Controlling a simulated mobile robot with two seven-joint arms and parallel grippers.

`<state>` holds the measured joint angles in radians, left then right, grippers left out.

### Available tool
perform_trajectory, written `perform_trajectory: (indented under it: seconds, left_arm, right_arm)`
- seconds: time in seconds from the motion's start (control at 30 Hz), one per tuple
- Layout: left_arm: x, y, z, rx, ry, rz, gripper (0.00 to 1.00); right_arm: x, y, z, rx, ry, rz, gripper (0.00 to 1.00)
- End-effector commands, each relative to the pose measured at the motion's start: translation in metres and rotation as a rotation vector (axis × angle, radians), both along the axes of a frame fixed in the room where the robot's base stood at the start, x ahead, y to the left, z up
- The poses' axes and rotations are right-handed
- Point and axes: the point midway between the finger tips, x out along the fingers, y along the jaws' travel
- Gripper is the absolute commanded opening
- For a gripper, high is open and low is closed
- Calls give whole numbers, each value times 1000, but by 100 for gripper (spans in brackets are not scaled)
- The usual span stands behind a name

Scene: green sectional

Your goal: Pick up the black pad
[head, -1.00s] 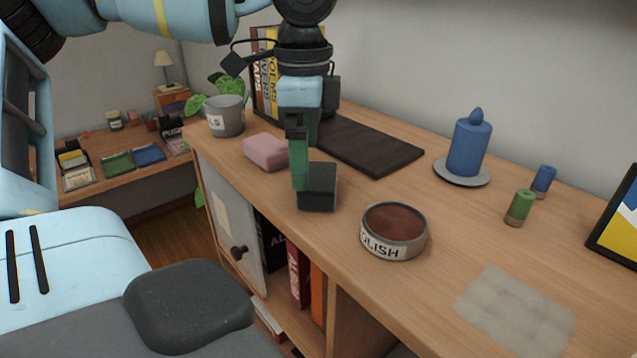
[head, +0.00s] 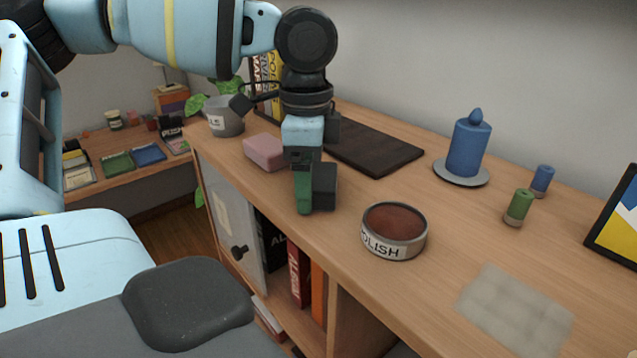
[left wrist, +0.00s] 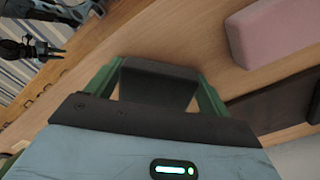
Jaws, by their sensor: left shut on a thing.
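The black pad (head: 325,186) is a small dark block near the front edge of the wooden cabinet top. My left gripper (head: 311,194) points down over it and is shut on it, with a green finger covering its left part in the head view. In the left wrist view the black pad (left wrist: 158,88) sits between the two green fingers of the left gripper (left wrist: 157,82). It looks to be at the cabinet top; I cannot tell any gap beneath it.
A pink block (head: 264,152) lies just behind-left of the gripper. A dark board (head: 378,150) lies behind it. A polish tin (head: 394,232) stands to the right, with a blue candle (head: 468,146) on a dish farther back. A greyish patch (head: 515,310) lies front right.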

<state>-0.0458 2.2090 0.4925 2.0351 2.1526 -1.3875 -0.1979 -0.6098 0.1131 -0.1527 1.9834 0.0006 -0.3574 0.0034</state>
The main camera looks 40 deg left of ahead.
Motion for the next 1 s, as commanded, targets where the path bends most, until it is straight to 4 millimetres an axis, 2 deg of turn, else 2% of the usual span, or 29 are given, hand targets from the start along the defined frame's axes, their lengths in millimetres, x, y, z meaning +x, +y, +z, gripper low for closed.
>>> perform_trajectory:
  seconds: [0.33, 0.63, 0.87, 1.0]
  left_arm:
    - [1, 0, 5, 0, -3, 1, 56]
    - [1, 0, 36, 0, -4, 0, 56]
    - [-38, -12, 41, -1, -5, -4, 56]
    - [-72, -23, 45, 0, -6, -4, 56]
  right_arm:
    - [-1, -2, -1, -5, 2, 5, 36]
    - [-4, -2, -5, -5, 10, 6, 36]
    - [0, -1, 1, -1, 0, 1, 36]
    - [4, 1, 6, 2, -12, -3, 36]
